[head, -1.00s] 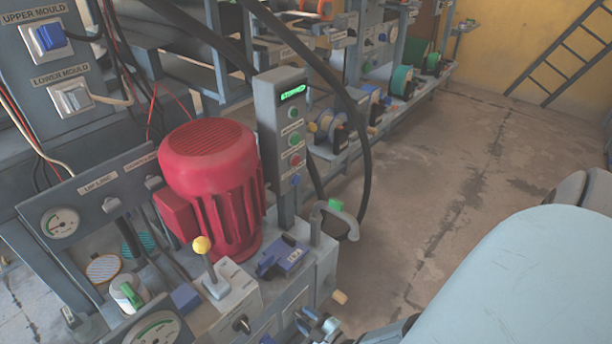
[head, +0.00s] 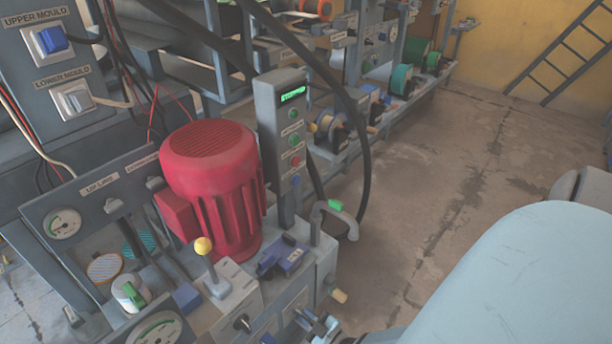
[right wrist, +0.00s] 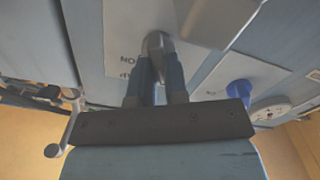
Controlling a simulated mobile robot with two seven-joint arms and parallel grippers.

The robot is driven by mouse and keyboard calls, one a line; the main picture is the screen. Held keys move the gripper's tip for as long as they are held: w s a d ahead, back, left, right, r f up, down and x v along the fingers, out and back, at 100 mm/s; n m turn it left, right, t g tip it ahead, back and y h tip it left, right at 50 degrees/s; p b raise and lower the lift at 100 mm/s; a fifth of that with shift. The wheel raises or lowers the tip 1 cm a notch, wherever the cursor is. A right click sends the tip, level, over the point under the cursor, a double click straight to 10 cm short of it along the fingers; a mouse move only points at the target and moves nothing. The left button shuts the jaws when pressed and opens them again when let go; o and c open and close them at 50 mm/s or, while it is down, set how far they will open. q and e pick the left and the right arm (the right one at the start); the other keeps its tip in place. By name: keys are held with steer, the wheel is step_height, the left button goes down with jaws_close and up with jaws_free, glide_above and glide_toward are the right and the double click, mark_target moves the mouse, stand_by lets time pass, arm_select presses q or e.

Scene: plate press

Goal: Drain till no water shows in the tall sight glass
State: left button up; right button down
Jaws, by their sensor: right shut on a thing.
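My right gripper (head: 312,322) is low at the front side of the grey press unit, at the bottom edge of the head view. In the right wrist view its two fingers (right wrist: 157,72) are shut on a round grey metal knob (right wrist: 157,42) that sticks out from a labelled panel. Only part of the label shows, and the knob's full shape is hidden by the fingers. I cannot make out the tall sight glass or any water level in either view. My left gripper is not in view.
A red motor (head: 211,185), a yellow-knobbed lever (head: 204,246) and a button post (head: 283,145) with a green display stand on the unit. A blue knob (right wrist: 238,92) is beside my fingers in the wrist view. Black hoses hang behind. The floor (head: 430,200) at right is open.

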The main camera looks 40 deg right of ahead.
steer(key=m, duration=0.7)
steer(key=shift+d+b, duration=0.2)
steer(key=shift+b, duration=0.15)
steer(key=m, duration=0.4)
steer(key=shift+d, duration=0.1)
steer(key=shift+m, duration=1.7)
steer(key=c, duration=1.1)
jaws_free()
steer(key=shift+c, duration=0.2)
steer(key=shift+s, duration=0.1)
